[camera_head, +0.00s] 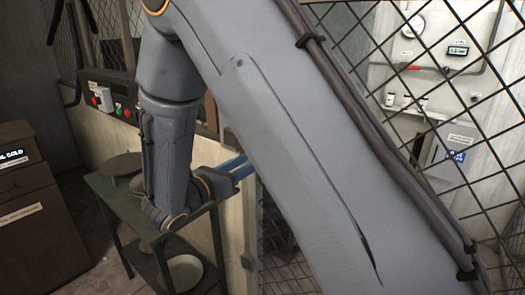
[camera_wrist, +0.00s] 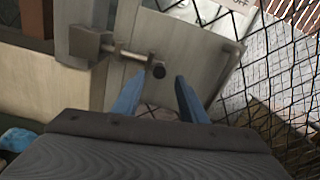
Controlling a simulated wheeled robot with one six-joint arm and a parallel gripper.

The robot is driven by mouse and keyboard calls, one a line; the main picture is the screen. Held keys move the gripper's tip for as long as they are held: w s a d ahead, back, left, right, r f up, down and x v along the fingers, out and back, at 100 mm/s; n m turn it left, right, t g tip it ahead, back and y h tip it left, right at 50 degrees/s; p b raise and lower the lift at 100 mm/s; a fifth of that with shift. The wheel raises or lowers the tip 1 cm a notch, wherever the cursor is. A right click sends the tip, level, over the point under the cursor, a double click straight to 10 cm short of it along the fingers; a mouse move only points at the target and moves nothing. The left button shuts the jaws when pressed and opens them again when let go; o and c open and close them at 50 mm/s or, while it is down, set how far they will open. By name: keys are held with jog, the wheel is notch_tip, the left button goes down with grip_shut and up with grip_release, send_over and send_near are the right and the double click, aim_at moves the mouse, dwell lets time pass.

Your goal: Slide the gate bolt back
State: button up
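The gate bolt (camera_wrist: 130,54) is a metal rod running sideways across a pale gate plate (camera_wrist: 185,48) in the wrist view. A dark round knob (camera_wrist: 158,71) sits near its right end, and a metal block (camera_wrist: 84,42) holds its left end. My gripper (camera_wrist: 158,82) has two blue fingers that stand apart with nothing clamped. The knob appears in line with the gap, level with the fingertips; I cannot tell whether it is between them or just beyond. In the head view my gripper (camera_head: 240,166) is partly hidden by my arm, and the bolt is hidden.
Wire mesh (camera_wrist: 270,70) lies right of the plate. In the head view a green shelf table (camera_head: 110,195) with grey round dishes (camera_head: 184,270) stands left of my gripper. A brown cabinet (camera_head: 30,215) is at far left, and a button panel (camera_head: 108,98) is behind.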

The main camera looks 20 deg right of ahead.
jog(key=p+x, duration=0.2)
jog(key=x, duration=0.5)
jog(key=shift+w+d, duration=0.25)
grip_shut()
